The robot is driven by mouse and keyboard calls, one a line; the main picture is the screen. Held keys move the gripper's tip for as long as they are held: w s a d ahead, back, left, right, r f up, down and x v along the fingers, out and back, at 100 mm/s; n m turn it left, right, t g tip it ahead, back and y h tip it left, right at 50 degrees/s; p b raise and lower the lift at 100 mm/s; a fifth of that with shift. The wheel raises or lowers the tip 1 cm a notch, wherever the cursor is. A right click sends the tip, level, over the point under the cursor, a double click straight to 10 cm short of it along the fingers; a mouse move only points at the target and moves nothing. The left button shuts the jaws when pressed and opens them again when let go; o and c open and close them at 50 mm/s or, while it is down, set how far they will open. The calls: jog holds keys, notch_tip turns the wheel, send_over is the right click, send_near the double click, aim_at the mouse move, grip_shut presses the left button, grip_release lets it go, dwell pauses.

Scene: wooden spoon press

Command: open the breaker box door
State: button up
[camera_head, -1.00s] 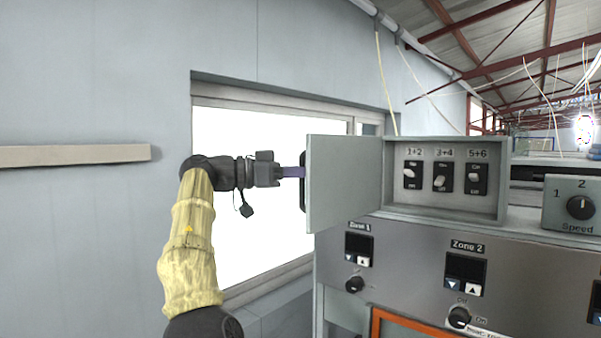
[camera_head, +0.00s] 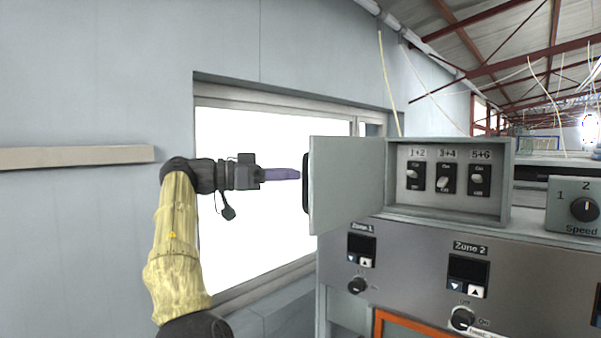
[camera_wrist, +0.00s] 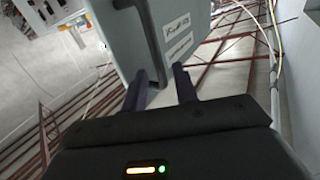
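The breaker box (camera_head: 448,208) sits on top of the grey control cabinet, with labelled switches showing inside. Its door (camera_head: 345,184) stands swung wide open to the left. The door's dark handle (camera_head: 305,183) is on the free edge, on the outer face.
The control cabinet (camera_head: 410,265) with zone dials stands below the box. A speed knob box (camera_head: 580,208) is at the right. A window (camera_head: 260,220) and wall lie behind my arm, with a ledge (camera_head: 75,157) at the left.

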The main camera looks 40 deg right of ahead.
jog(key=p+v, duration=0.4)
jog(key=v, duration=0.9)
jog(key=shift+p, duration=0.4)
jog(key=shift+d+f, duration=0.15)
